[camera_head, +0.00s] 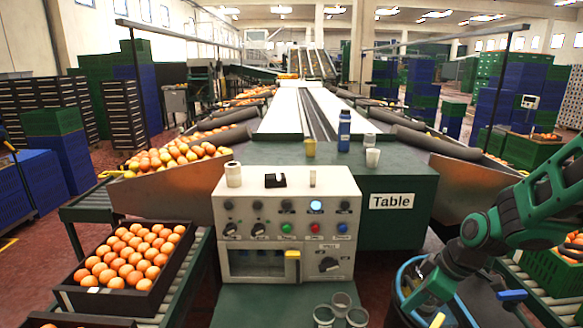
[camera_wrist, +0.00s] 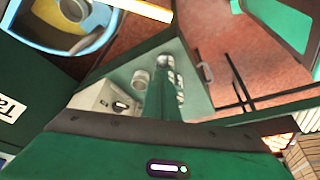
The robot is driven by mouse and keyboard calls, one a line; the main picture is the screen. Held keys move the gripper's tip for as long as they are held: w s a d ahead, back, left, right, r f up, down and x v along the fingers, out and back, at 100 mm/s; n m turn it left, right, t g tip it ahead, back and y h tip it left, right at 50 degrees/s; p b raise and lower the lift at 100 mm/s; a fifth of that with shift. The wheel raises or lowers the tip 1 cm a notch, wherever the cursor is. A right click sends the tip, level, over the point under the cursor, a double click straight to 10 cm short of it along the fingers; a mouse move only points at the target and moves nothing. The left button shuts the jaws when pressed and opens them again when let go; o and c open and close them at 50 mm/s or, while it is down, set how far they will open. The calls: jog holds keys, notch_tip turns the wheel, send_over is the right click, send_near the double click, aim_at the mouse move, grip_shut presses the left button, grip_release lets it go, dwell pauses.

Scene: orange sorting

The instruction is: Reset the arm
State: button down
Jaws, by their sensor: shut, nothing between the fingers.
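My green arm reaches in from the right edge of the head view. My gripper (camera_head: 425,300) hangs at the lower right, pointing down, over or beside a blue-rimmed round bin (camera_head: 403,272). It is shut and empty. The lower part of the bin is hidden behind my arm and the frame edge. In the wrist view the blue rim of the bin (camera_wrist: 92,45) shows at the upper left, and my green gripper body fills the bottom.
A control panel box (camera_head: 285,222) stands before the green table (camera_head: 395,240), with cups and a blue bottle (camera_head: 344,130) on top. Several glass jars (camera_head: 340,302) stand in front. A crate of oranges (camera_head: 100,296) is on the left conveyor. A green crate (camera_head: 555,270) is at right.

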jog(key=s+d+r+m+g+h, duration=0.1)
jog(key=s+d+r+m, duration=0.2)
jog(key=s, duration=0.4)
jog(key=s+d+r+m+g+h, duration=0.1)
jog(key=s+d+r+m, duration=0.2)
jog(key=s+d+m, duration=0.2)
jog(key=s+d+r+m+g+h, duration=0.1)
jog(key=s+d+r+m, duration=0.3)
jog(key=s+m, duration=0.4)
jog(key=s, duration=0.2)
jog(key=shift+s+d+m, duration=0.2)
jog(key=shift+s+m, duration=0.1)
jog(key=shift+s, duration=0.05)
jog(key=shift+w+f, duration=0.3)
jog(key=shift+w, duration=0.35)
